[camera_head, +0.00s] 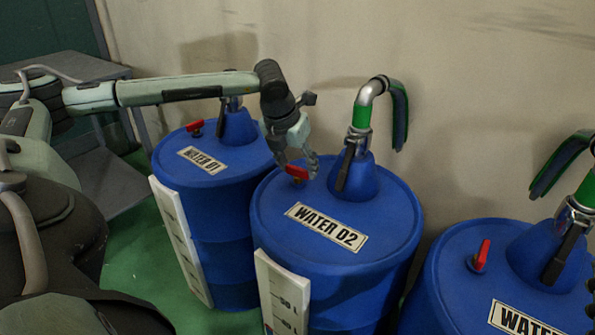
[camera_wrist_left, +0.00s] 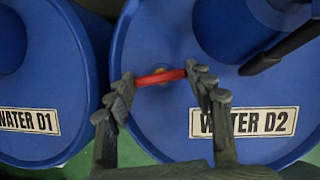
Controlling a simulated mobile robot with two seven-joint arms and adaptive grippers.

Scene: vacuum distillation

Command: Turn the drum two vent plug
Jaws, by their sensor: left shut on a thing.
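The drum two vent plug (camera_head: 297,173) is a small red handle on the lid of the blue drum labelled WATER 02 (camera_head: 340,265), left of its raised pipe neck. My left gripper (camera_head: 297,168) reaches down onto it from above. In the left wrist view the red plug (camera_wrist_left: 160,77) lies crosswise between the two dark fingers of the left gripper (camera_wrist_left: 160,84), one finger at each end. The left gripper is shut on the plug. The drum label WATER D2 shows behind the right finger. My right gripper is not in view.
The blue drum WATER 01 (camera_head: 216,225) stands to the left with its own red plug (camera_head: 195,128). A third blue drum (camera_head: 440,290) stands at the right with an upright red plug (camera_head: 481,255). A metal pipe with a dark green hose (camera_head: 398,115) rises behind the middle plug, near the wall.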

